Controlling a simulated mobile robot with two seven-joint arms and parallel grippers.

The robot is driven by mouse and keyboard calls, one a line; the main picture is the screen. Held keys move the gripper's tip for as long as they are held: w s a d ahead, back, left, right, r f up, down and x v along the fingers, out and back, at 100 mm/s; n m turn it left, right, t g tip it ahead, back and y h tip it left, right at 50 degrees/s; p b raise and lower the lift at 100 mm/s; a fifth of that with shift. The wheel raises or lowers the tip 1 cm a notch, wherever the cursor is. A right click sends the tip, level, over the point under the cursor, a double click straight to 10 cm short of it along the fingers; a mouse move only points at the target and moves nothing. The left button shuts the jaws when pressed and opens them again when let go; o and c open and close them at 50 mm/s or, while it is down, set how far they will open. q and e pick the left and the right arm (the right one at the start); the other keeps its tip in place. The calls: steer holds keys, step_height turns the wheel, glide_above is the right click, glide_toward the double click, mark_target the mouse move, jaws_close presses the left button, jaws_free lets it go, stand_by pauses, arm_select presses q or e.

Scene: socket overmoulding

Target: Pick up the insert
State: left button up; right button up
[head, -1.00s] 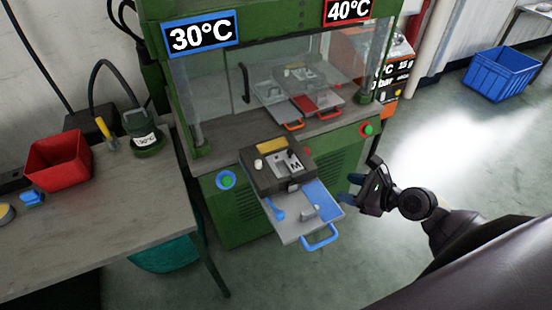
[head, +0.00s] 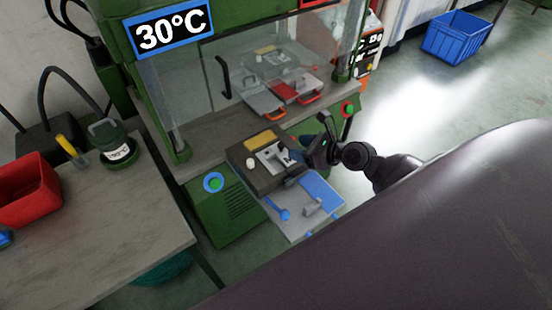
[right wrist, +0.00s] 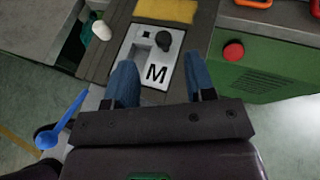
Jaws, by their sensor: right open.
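A light grey plate marked M, seemingly the insert, lies in the dark mould block (head: 247,172) on the front of the green machine; in the right wrist view the plate (right wrist: 141,56) shows a dark knob and a slot. In the head view the plate (head: 268,158) is partly covered at its right side by my right gripper (head: 297,163). In the right wrist view my right gripper (right wrist: 158,66) is open, with its blue fingers over the plate's near end, one to each side of the M. Nothing is between them. Contact cannot be told. My left gripper is out of view.
A grey and blue tray (head: 322,190) with a blue lever (head: 280,211) sits in front of the block. A white knob (right wrist: 101,30) and a yellow plate (right wrist: 166,10) are close by. A red button (right wrist: 233,51) is to the right. A workbench (head: 100,240) stands left.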

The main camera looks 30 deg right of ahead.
mark_target(282, 144)
steer(key=shift+x, duration=2.65)
steer(key=shift+d, duration=0.15)
jaws_close()
steer(key=shift+w, duration=0.1)
